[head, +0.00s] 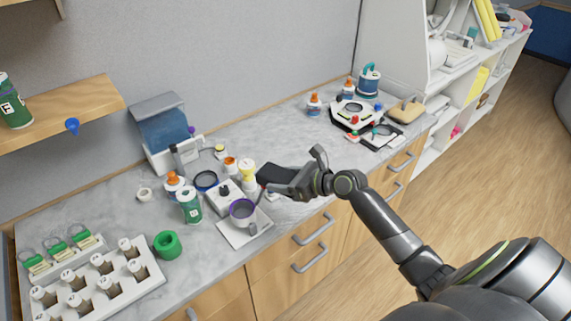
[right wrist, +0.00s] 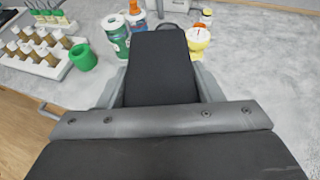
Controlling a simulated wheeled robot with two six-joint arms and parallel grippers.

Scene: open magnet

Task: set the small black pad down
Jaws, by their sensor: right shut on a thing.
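The small black pad (right wrist: 160,68) is held between the fingers of my right gripper (head: 285,180), which is shut on it. In the head view the dark pad (head: 277,175) sticks out from the gripper to the left, above the front part of the grey counter (head: 310,155). In the right wrist view the pad fills the middle, with a finger along each side. My left gripper is in neither view.
Left of the gripper stand a purple-rimmed cup (head: 241,210) on a white plate, a green-labelled bottle (head: 189,206), a yellow-and-white bottle (head: 247,172) and a green roll (head: 167,245). A white rack (head: 95,285) holds several vials. A white device (head: 352,115) stands farther right.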

